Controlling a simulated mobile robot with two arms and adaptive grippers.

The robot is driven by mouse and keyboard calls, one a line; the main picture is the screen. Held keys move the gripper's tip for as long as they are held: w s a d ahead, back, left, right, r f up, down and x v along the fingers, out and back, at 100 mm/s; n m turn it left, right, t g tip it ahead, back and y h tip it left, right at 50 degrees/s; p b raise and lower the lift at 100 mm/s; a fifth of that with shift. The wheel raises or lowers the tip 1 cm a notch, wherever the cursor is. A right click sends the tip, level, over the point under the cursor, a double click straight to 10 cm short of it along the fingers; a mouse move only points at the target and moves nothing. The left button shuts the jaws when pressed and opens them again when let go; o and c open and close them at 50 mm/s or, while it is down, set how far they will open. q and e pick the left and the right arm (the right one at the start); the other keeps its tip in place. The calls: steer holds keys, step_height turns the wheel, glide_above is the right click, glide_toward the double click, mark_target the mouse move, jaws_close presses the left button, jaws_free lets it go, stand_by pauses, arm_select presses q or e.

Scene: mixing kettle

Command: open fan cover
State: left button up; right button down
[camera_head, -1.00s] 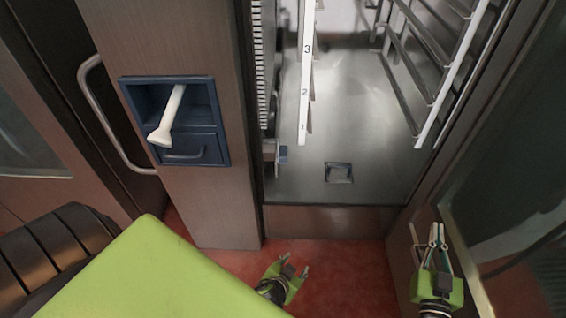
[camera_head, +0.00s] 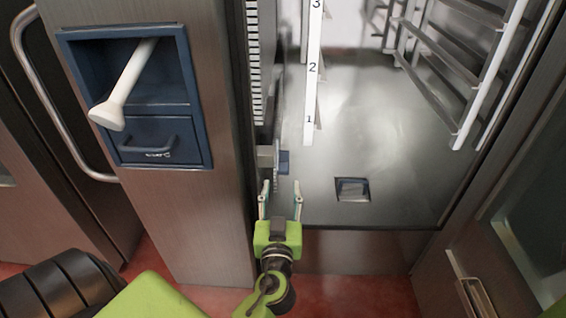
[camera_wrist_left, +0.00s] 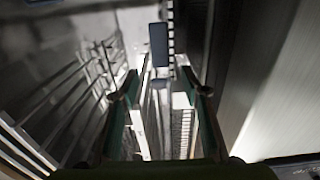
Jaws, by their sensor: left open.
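The fan cover appears to be the slatted panel (camera_head: 253,62) on the left inner wall of the open oven chamber, seen nearly edge-on. A small blue piece (camera_head: 284,161) sits at its lower end beside a grey block (camera_head: 265,156). My left gripper (camera_head: 282,186) is open and empty, just below the blue piece, fingers pointing into the chamber. In the left wrist view, my left gripper (camera_wrist_left: 162,93) is open, with a blue bar (camera_wrist_left: 158,45) ahead between its fingers and slats (camera_wrist_left: 186,125) below. Contact cannot be told. My right gripper is not in view.
A numbered white rail (camera_head: 314,75) stands right of the slats, and a wire rack (camera_head: 450,70) lines the right wall. The chamber floor (camera_head: 400,185) between is clear apart from a square drain (camera_head: 352,189). Left, a white lever (camera_head: 125,85) projects from a blue recess (camera_head: 75,60).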

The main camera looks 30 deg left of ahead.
arm_select(q)
glide_above(283, 175)
steer(key=shift+w+a+b, duration=0.15)
steer(key=shift+w+b, duration=0.05)
steer(key=shift+b, duration=0.2)
